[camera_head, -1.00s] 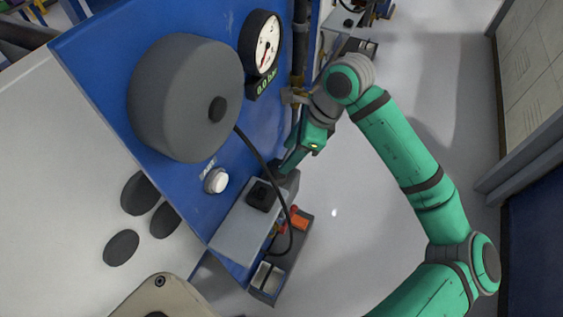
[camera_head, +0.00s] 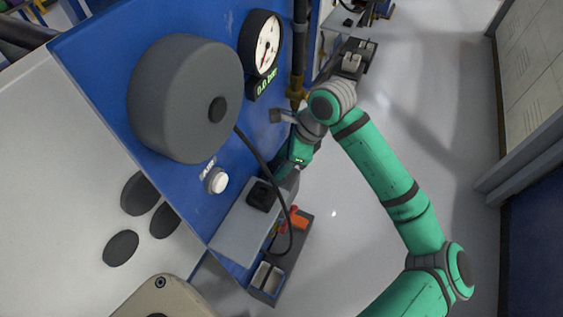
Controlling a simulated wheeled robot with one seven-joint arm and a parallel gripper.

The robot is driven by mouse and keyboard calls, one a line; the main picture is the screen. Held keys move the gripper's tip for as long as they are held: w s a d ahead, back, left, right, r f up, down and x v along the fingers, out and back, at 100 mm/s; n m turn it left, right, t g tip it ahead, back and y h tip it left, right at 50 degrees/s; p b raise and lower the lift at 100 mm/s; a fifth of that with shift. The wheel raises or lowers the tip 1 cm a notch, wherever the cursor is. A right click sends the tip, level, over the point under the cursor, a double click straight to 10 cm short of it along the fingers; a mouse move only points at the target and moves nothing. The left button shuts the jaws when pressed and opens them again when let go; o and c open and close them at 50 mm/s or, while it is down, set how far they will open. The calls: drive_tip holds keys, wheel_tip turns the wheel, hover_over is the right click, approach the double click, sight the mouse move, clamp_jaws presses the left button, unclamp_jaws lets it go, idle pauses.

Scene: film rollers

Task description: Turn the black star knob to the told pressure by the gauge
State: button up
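The round gauge (camera_head: 263,46) has a white dial, black rim and a red-marked needle. It is mounted high on the blue panel (camera_head: 225,215). The green display (camera_head: 265,88) below it reads 0.0 bar. A brass fitting (camera_head: 297,94) on a dark upright pipe is to the right of the display. I cannot make out the black star knob for certain; my wrist covers part of the panel edge below the fitting.
A large grey roller (camera_head: 175,95) juts from the panel. Below it are a white AIR button (camera_head: 216,181) and a grey box (camera_head: 240,225) with a black fitting and cable. A tray (camera_head: 266,282) holds an orange item (camera_head: 299,218). The floor at right is clear.

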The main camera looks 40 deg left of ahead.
drive_tip(key=shift+w, duration=0.1)
drive_tip(key=shift+d+m, duration=0.1)
drive_tip(key=shift+m, duration=0.4)
drive_tip(key=shift+m+t, duration=0.6)
drive_tip(key=shift+m, duration=0.4)
drive_tip(key=m+t, duration=0.1)
drive_tip(key=m, duration=0.1)
drive_tip(key=s+m+t, duration=0.1)
drive_tip(key=m, duration=0.2)
drive_tip(key=shift+r+y, duration=0.1)
drive_tip(key=shift+y, duration=0.2)
drive_tip(key=m+t, duration=0.1)
drive_tip(key=m, duration=0.2)
drive_tip(key=m+t+h, duration=0.1)
drive_tip(key=m, duration=0.1)
drive_tip(key=shift+a+m, duration=0.2)
drive_tip(key=shift+m, duration=0.2)
drive_tip(key=shift+w+d+m, duration=0.1)
drive_tip(key=shift+d+m, duration=0.05)
drive_tip(key=shift+m, duration=0.35)
drive_tip(key=shift+s, duration=0.3)
drive_tip(key=o, duration=0.8)
drive_tip(key=shift+w, duration=0.1)
